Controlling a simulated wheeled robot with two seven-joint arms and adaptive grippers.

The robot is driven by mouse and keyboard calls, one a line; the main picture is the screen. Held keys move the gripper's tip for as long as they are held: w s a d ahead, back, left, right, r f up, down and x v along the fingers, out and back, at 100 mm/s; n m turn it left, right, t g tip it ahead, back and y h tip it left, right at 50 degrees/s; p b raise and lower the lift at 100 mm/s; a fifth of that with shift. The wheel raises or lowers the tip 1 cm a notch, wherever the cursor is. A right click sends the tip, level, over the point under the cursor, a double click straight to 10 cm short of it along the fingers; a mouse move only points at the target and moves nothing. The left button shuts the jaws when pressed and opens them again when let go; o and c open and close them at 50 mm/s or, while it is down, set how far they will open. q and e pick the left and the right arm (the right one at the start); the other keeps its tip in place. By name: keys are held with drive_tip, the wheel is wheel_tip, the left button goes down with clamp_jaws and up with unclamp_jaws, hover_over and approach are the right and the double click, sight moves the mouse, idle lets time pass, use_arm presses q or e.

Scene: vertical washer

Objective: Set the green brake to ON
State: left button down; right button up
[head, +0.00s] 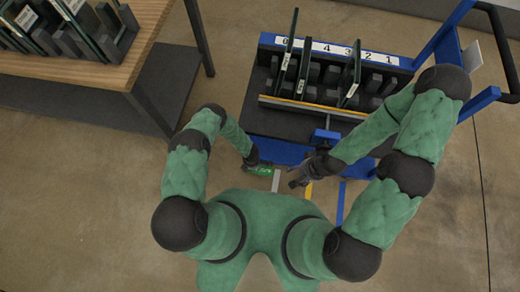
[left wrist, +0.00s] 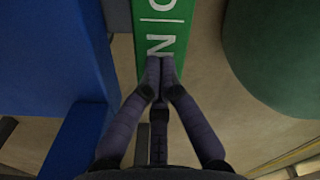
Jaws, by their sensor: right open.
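The green brake (head: 262,170) is a flat green pedal at the low front edge of the blue cart, at its left end. In the left wrist view the green brake (left wrist: 160,28) shows white "ON" lettering. My left gripper (left wrist: 160,66) has its fingertips together over the N; I cannot tell whether they touch the pedal. In the head view my left gripper (head: 252,159) is at the pedal's left end, small and partly hidden by my arm. My right gripper (head: 299,178) is open and empty, right of the green brake, above the yellow strip.
A grey strip (head: 276,181), a yellow strip (head: 308,191) and a blue strip (head: 341,203) stick out beside the green brake. The cart (head: 290,118) holds several upright dark panels in numbered slots. A wooden table (head: 110,75) stands at upper left. Floor between is clear.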

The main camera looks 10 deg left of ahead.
use_arm(q)
drive_tip(key=shift+f, duration=0.15)
drive_tip(key=shift+r, duration=0.2)
drive_tip(key=shift+r+p, duration=2.45)
drive_tip(key=shift+r, duration=0.95)
drive_tip(key=s+r+m+h+p, duration=0.1)
drive_tip(key=s+r+m, duration=0.2)
drive_tip(key=r+m, duration=0.4)
drive_tip(key=s+r+m+h, duration=0.1)
drive_tip(key=s+r+m, duration=0.2)
drive_tip(key=r+m, duration=0.4)
drive_tip(key=s+d+r+m+h+p, duration=0.1)
drive_tip(key=r+m, duration=0.6)
drive_tip(key=r, duration=1.3)
drive_tip(key=s+h, duration=0.1)
drive_tip(key=s, duration=0.1)
drive_tip(key=shift+s+r+p, duration=0.15)
drive_tip(key=shift+s+p, duration=0.15)
drive_tip(key=shift+s, duration=0.1)
